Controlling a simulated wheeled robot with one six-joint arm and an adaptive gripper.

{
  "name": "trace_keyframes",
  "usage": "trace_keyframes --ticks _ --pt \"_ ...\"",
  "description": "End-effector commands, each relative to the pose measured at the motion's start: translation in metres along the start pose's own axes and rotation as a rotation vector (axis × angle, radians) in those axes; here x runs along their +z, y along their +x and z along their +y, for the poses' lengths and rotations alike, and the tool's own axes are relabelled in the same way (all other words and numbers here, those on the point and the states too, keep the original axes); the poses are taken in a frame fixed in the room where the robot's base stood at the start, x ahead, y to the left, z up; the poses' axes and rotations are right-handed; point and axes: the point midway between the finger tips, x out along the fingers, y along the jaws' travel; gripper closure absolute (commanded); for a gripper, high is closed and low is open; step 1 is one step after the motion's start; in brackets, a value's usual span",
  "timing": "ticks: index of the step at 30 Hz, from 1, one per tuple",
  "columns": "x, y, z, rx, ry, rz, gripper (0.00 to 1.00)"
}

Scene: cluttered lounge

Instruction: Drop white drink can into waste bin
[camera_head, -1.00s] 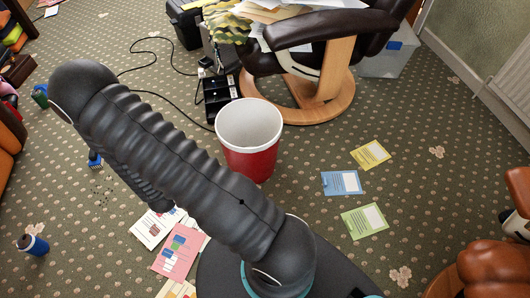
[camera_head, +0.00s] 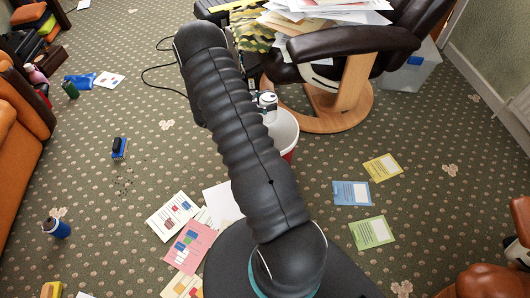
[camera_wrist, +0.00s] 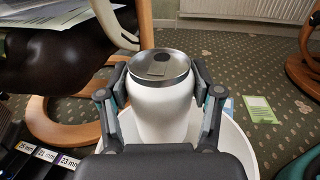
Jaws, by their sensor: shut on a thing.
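The white drink can (camera_wrist: 160,105) is upright between the two fingers of my gripper (camera_wrist: 162,90) in the wrist view, its silver top facing up. My gripper is shut on it. In the head view the can (camera_head: 267,100) shows just right of my arm, in front of the chair. The waste bin (camera_head: 287,130), red outside with a white inside, is partly hidden behind my arm. In the wrist view its white rim (camera_wrist: 240,150) shows behind and below the can, so the can appears over or close to the bin's opening; the exact height is unclear.
A brown leather chair (camera_head: 350,45) on a wooden base (camera_head: 345,110) stands just behind the bin, papers piled on it. Papers and coloured cards (camera_head: 352,193) lie on the carpet. A blue bottle (camera_head: 57,228) stands at left. Carpet to the right is mostly open.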

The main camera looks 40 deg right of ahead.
Motion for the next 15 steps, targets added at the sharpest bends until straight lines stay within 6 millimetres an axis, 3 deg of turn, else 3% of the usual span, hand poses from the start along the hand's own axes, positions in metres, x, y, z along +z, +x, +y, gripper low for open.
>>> trace_keyframes --ticks 15 --pt "-0.052 -0.001 0.0 0.004 -0.001 0.0 0.6"
